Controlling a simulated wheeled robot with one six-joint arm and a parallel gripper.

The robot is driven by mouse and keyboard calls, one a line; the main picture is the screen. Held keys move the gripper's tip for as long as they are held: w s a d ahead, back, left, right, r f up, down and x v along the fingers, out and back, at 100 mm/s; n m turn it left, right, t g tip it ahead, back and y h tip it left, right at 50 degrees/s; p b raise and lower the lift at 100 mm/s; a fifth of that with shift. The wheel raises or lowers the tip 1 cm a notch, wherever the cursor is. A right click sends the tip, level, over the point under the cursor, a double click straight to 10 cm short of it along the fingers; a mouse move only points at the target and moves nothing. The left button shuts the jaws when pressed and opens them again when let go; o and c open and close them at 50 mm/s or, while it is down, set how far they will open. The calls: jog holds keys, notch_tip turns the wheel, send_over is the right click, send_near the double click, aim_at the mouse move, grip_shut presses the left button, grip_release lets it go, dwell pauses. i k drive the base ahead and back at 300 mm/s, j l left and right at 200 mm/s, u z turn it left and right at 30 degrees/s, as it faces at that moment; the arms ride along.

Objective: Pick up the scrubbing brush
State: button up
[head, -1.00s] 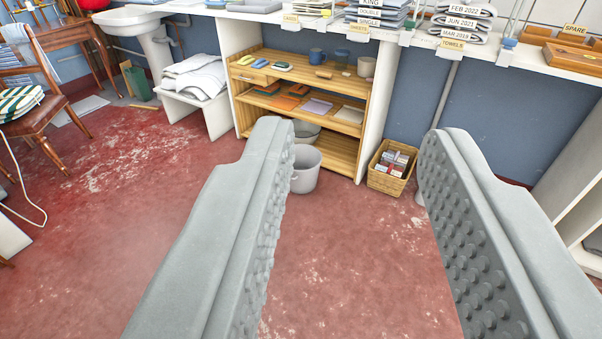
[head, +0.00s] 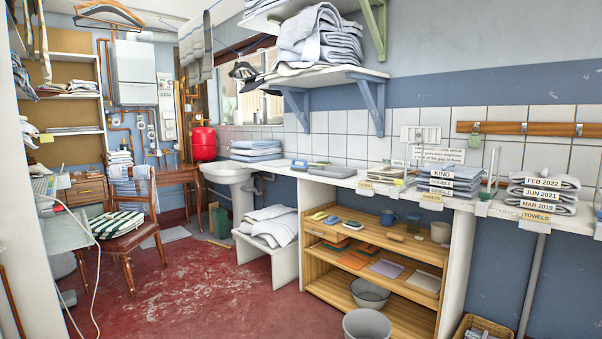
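I cannot make out a scrubbing brush for certain. A small brown object (head: 395,237) lies on the top of the wooden shelf unit (head: 424,255), under the counter; it is too small to tell whether it is the brush. Blue mugs (head: 389,217) and a pale pot (head: 440,232) stand near it. My gripper is out of the picture at this moment, so its fingers and anything between them are hidden.
A counter (head: 345,182) with folded linen runs above the shelf unit. A chair (head: 130,240) is at left. Red floor (head: 190,290) lies open between.

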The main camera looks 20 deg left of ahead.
aim_at(295, 167)
jog(key=i+j+u, duration=0.35)
jog(key=i+u, duration=0.15)
jog(key=i, duration=0.5)
jog(key=i+u, duration=0.5)
jog(key=i, duration=0.55)
jog(key=i+u, duration=0.3)
jog(key=i, duration=0.45)
jog(key=i+l+u, duration=0.1)
jog(key=i+u, duration=0.25)
jog(key=i, duration=0.45)
jog(key=i+z, duration=0.5)
jog(key=i+j+z, duration=0.1)
jog(key=i+z, duration=0.7)
jog(key=z, duration=0.15)
jog(key=i+z, duration=0.4)
jog(key=k, duration=0.05)
